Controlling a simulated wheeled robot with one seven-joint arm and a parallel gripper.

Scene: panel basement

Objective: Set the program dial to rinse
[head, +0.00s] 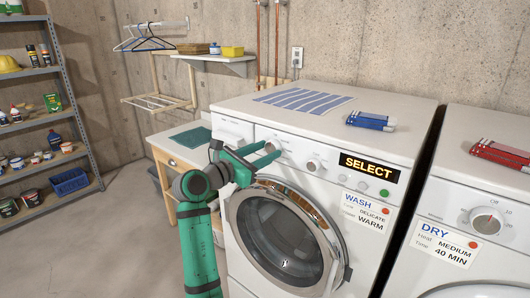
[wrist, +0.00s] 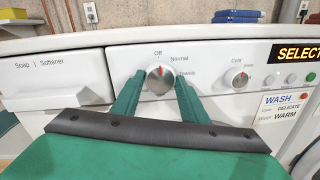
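The program dial (wrist: 158,79) is a round silver knob on the washer's white front panel. My gripper (wrist: 158,75) is open, with one green finger on each side of the dial. Whether the fingers touch it I cannot tell. In the head view, my gripper (head: 268,152) reaches the panel from the left and partly covers the dial. The washer (head: 310,200) has its round door shut.
A second knob (head: 314,164) sits right of the dial, then a lit "SELECT" display (head: 369,167) and buttons. A card (head: 366,212) reads wash, delicate, warm. A dryer (head: 480,230) stands at right. Blue boxes (head: 370,121) lie on the washer top. Open floor lies at left.

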